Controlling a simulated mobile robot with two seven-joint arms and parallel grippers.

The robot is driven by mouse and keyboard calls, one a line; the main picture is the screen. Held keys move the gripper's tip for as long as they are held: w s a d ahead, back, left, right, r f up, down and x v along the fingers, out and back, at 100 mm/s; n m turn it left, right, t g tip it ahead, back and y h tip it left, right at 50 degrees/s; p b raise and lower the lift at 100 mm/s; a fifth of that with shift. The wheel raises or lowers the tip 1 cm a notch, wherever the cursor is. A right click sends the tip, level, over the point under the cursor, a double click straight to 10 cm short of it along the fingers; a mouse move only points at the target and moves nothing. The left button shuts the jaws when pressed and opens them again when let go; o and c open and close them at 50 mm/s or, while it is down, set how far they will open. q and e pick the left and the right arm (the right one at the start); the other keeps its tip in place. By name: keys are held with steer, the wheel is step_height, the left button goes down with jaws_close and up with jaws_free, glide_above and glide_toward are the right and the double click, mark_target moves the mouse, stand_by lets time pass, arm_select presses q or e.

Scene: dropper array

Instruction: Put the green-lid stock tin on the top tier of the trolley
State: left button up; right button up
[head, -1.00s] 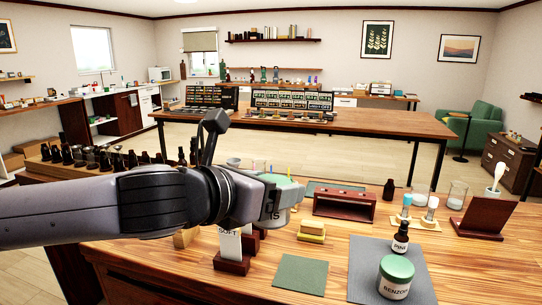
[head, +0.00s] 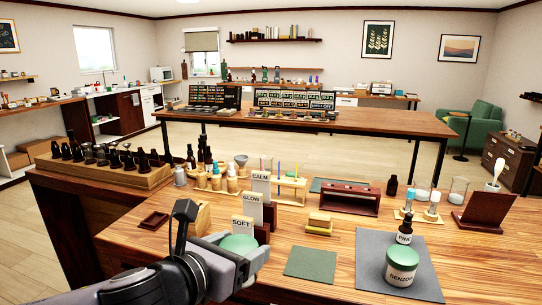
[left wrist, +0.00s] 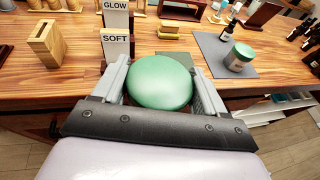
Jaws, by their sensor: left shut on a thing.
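My left gripper (head: 240,258) is shut on a tin with a round green lid (head: 238,243), low at the near edge of the wooden table. In the left wrist view the green lid (left wrist: 160,82) sits between the two grey fingers of the left gripper (left wrist: 160,88). The tin's label is hidden now. A second green-lid tin, labelled with a word starting BENZO (head: 402,266), stands on a grey mat (head: 372,258) at right; it also shows in the left wrist view (left wrist: 240,57). I cannot make out a trolley. My right gripper is not in view.
Cards marked CALM, GLOW and SOFT (head: 242,229) stand in holders just beyond the held tin. A dark PINE bottle (head: 404,232) stands beside the BENZO tin. A green mat (head: 310,263) lies clear. A wooden rack of dark bottles (head: 100,176) is at left.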

arm_select(q)
steer(key=s+a+f+n+t+y, duration=0.1)
steer(key=s+a+f+n+y, duration=0.2)
steer(key=a+f, duration=0.3)
steer(key=s+a+f+n+y, duration=0.2)
steer(key=s+a+f+y, duration=0.2)
steer(key=a, duration=0.5)
steer(key=shift+s+a+f+n+t, duration=0.4)
steer(key=shift+s+f, duration=0.05)
steer(key=shift+f, duration=0.4)
steer(key=shift+a, duration=0.3)
